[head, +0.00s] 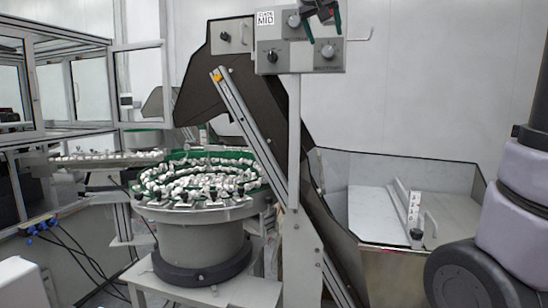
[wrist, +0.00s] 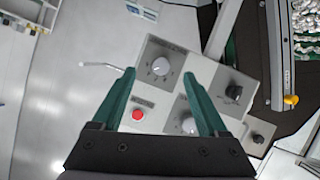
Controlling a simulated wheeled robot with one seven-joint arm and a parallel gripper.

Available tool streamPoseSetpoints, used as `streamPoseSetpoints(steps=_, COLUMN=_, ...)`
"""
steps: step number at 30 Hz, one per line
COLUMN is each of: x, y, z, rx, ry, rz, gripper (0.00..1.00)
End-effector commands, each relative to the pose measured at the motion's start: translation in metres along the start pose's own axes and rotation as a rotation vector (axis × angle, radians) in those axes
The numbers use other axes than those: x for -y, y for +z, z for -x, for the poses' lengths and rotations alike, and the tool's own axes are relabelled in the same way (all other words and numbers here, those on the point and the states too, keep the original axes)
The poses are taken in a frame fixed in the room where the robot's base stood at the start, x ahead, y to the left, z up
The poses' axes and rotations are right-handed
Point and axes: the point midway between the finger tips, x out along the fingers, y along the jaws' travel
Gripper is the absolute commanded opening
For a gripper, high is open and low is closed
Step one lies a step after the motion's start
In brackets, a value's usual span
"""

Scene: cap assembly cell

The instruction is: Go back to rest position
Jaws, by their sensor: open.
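My gripper (head: 323,36) is at the top of the head view, in front of the upper part of a grey control panel (head: 283,62). In the wrist view, my gripper's two green fingers (wrist: 159,74) are spread apart with nothing held between them. The panel (wrist: 215,75) fills the space beyond them. A round knob (wrist: 160,66) and a red button (wrist: 138,115) show between the fingers. Another knob (wrist: 187,125) is partly behind the right finger. I cannot tell how far the fingertips are from the panel.
A round feeder bowl (head: 200,205) full of white and dark parts stands left of the panel's post (head: 293,140). A dark inclined conveyor (head: 213,88) rises behind the panel. A clear-walled hopper (head: 400,170) is at right. A thin lever (head: 360,36) sticks out from the panel's right side.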

Motion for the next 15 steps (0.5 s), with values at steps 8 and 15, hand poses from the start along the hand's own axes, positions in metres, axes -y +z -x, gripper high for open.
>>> streamPoseSetpoints(steps=8, x=-0.060, y=0.172, z=-0.009, rx=0.363, ry=-0.153, rz=-0.072, gripper=0.77)
streamPoseSetpoints(steps=15, x=-0.071, y=0.297, z=0.010, rx=0.539, ry=-0.377, rz=-0.316, gripper=0.77)
